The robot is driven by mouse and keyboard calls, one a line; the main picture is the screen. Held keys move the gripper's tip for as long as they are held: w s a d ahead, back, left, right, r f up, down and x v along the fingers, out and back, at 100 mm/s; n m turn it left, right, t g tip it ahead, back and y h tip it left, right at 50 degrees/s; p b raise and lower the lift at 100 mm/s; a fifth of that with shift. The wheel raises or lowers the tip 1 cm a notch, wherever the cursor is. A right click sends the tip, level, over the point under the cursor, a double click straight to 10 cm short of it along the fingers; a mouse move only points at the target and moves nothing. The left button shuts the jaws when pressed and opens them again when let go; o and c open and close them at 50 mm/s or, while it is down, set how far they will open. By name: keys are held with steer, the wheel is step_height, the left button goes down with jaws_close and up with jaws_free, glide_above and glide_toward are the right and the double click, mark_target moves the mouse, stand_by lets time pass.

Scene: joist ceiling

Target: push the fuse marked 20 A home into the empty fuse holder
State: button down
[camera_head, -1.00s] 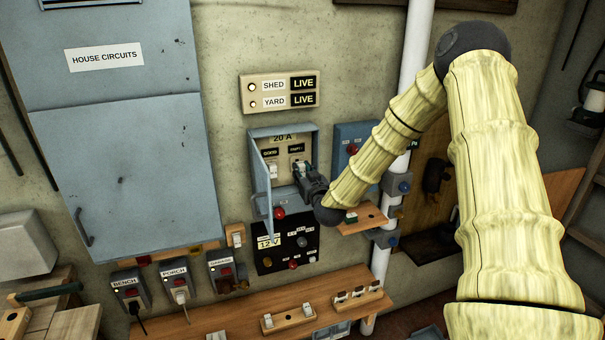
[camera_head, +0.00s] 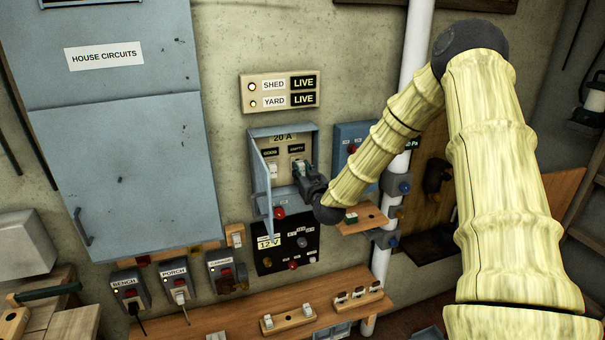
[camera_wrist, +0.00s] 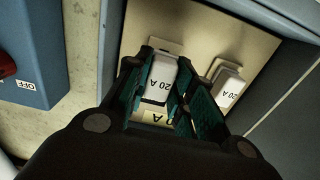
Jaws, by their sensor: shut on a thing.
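The fuse marked 20 A (camera_wrist: 161,80) is white and sits between the two green-lined fingers of my gripper (camera_head: 302,172), which is shut on it. In the wrist view the fuse is at the empty fuse holder (camera_wrist: 165,45) on the beige panel. I cannot tell how deep it sits. In the head view my gripper covers the fuse and most of the holder, below the label EMPTY (camera_head: 297,149). A second 20 A fuse (camera_wrist: 229,88) sits in the neighbouring holder, apart from my fingers; it also shows in the head view (camera_head: 273,171).
The grey fuse box (camera_head: 284,131) has its door (camera_head: 261,183) swung open on the left. A blue box (camera_head: 352,134) is close on the right, with a small wooden shelf (camera_head: 372,219) below it. Above, a sign (camera_head: 278,92) reads SHED LIVE and YARD LIVE.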

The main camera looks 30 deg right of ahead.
steer(key=shift+w+d+b, duration=0.15)
steer(key=shift+w+b, duration=0.15)
steer(key=shift+w, duration=0.4)
stand_by(0.4)
steer(key=shift+w, duration=0.25)
steer(key=c, duration=1.6)
jaws_free()
steer(key=shift+d+r, duration=0.1)
steer(key=o, duration=0.5)
steer(key=shift+w, duration=0.15)
steer(key=shift+c, duration=0.2)
steer(key=shift+s, duration=0.2)
steer(key=v, duration=1.5)
steer(key=shift+s, duration=0.4)
steer(key=shift+f, duration=0.3)
